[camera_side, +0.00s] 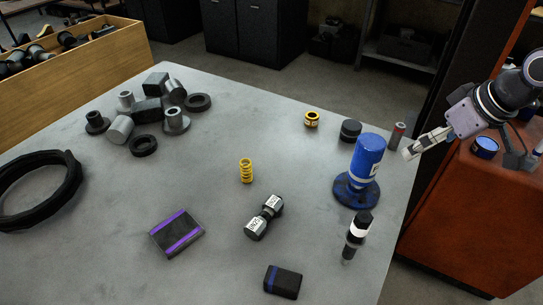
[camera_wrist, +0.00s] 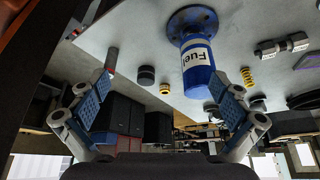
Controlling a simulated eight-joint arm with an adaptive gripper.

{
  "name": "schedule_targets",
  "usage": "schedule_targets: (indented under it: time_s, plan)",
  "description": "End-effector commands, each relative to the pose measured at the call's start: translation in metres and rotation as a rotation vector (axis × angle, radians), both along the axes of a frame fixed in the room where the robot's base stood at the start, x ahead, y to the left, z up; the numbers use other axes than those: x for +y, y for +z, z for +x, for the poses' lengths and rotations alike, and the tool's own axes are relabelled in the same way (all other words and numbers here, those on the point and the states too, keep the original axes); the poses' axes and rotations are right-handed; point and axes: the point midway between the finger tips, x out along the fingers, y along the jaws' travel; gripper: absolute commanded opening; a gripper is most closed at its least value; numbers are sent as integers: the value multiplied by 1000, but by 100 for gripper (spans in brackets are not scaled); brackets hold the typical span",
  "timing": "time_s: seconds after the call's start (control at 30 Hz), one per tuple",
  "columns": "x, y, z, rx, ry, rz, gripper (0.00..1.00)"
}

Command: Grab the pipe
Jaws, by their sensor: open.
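No part is clearly marked as the pipe. A slim grey cylinder with a red band (camera_side: 397,135) stands upright near the table's right edge and best fits the name. It also shows in the wrist view (camera_wrist: 112,59), just beyond the left fingertip. My gripper (camera_side: 411,149) is at the right edge of the table, close to this cylinder in the side view; any contact is not clear.
A blue fuel canister (camera_side: 367,160) on a round flange stands left of my gripper. A red cabinet (camera_side: 470,220) is at right. The table's middle has free room.

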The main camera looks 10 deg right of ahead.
Motion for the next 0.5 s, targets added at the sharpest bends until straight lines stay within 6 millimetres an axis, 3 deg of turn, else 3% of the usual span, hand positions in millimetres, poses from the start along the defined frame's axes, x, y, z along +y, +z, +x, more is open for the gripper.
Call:
schedule_targets:
  time_s: [0.2,0.5]
  plan:
    - [70,12,33,103,137,-30,100]
    - [178,4,55,238,312,-93,100]
